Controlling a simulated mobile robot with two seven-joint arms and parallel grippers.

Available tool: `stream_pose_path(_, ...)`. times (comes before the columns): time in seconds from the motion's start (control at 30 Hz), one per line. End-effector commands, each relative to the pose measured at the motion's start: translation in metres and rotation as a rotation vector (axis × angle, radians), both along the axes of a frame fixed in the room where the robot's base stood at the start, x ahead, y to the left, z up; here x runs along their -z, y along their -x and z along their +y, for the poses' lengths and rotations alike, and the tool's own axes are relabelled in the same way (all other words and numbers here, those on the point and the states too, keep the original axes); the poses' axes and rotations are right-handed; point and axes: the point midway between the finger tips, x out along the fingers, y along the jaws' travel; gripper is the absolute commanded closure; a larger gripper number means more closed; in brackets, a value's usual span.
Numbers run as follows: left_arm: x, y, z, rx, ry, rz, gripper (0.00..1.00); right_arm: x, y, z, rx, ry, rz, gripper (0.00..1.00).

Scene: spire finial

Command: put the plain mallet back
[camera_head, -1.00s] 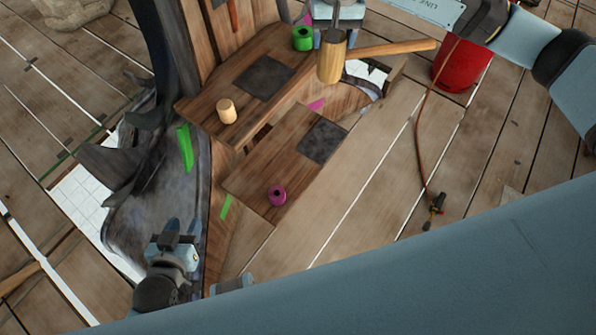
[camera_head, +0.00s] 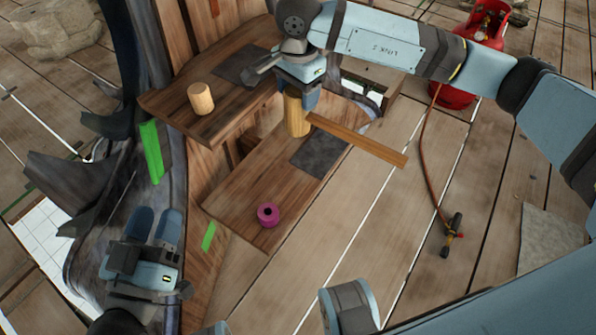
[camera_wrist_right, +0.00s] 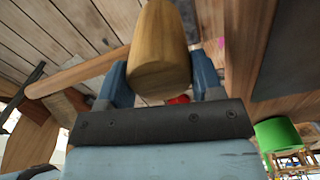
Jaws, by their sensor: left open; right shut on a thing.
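The plain mallet has a pale wooden cylinder head (camera_head: 296,116) and a long flat wooden handle (camera_head: 360,141) that points to the lower right. My right gripper (camera_head: 297,92) is shut on the mallet head from above. In the right wrist view the head (camera_wrist_right: 158,52) sits between the two blue fingers, with the handle (camera_wrist_right: 80,74) running left. The mallet hangs near the dark square patch (camera_head: 318,158) on the lower wooden step; I cannot tell if it touches. My left gripper (camera_head: 155,228) is open and empty at the lower left, away from the mallet.
A short wooden cylinder (camera_head: 201,98) stands on the upper step, beside another dark patch (camera_head: 238,62). A purple ring (camera_head: 268,214) lies on the lower step. A green roll (camera_wrist_right: 277,134) shows in the right wrist view. A red gas bottle (camera_head: 480,35) with hose and torch (camera_head: 452,236) is at right.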

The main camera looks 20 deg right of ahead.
Motion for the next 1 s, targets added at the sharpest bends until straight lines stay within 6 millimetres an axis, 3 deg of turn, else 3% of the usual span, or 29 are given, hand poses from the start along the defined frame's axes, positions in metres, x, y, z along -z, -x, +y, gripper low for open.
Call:
stream_pose_path(0.03,-0.003,0.001,-0.002,0.007,0.016,-0.025,0.57,0.018,0.001,0.0,0.001,0.0,0.004,0.89)
stream_pose_path(0.17,-0.014,0.003,-0.005,0.022,0.054,-0.08,0.57,0.052,0.0,0.0,0.0,0.0,0.002,0.89)
stream_pose_path(0.6,0.035,-0.001,-0.009,0.061,-0.012,0.061,0.57,0.164,0.001,0.0,-0.001,0.0,0.002,0.89)
stream_pose_path(0.8,0.048,-0.002,-0.01,0.075,-0.036,0.104,0.57,0.193,0.0,0.0,-0.002,0.0,-0.001,0.89)
stream_pose_path(1.0,0.053,-0.001,-0.011,0.08,-0.044,0.121,0.57,0.203,-0.001,0.0,-0.001,-0.001,-0.002,0.89)
